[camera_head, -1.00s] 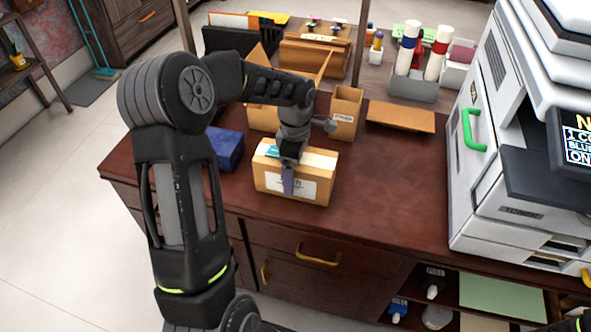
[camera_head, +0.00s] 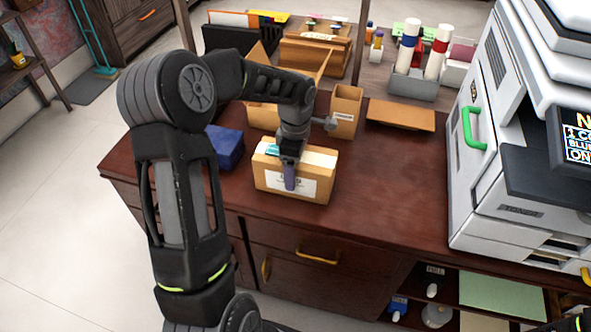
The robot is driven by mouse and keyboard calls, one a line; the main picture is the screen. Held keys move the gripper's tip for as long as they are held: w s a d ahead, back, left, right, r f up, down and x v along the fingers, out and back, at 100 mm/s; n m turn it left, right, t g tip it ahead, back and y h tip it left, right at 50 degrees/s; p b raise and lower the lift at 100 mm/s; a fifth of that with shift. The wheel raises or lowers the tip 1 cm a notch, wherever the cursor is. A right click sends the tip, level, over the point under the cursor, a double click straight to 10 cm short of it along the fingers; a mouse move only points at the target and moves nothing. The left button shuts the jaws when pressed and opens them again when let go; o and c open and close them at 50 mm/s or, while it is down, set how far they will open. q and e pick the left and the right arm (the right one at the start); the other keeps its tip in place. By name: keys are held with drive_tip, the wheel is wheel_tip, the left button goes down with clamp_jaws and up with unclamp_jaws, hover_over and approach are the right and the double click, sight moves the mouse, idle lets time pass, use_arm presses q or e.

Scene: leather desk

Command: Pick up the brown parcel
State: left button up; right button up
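The brown parcel (camera_head: 318,187) is a cardboard box with a pale tape strip on top and a white label on its front face. It is upright near the front edge of the dark desk (camera_head: 385,205). My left gripper (camera_head: 290,165) comes down over it from above. One finger lies against the parcel's front face, over the label; the other finger is hidden behind the box. The gripper appears shut on the parcel. I cannot tell whether the parcel is clear of the desk.
A blue box (camera_head: 226,148) is left of the parcel. An open carton (camera_head: 264,118) and a tall brown box (camera_head: 345,112) stand behind it. A flat brown piece (camera_head: 400,116) lies farther right. A large printer (camera_head: 500,150) fills the right. The desk between is clear.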

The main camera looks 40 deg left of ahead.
use_arm(q)
drive_tip(key=c, duration=1)
drive_tip(key=shift+r, duration=0.1)
wheel_tip(320, 180, up, 10)
drive_tip(key=shift+f+b, duration=0.1)
drive_tip(key=shift+b, duration=0.45)
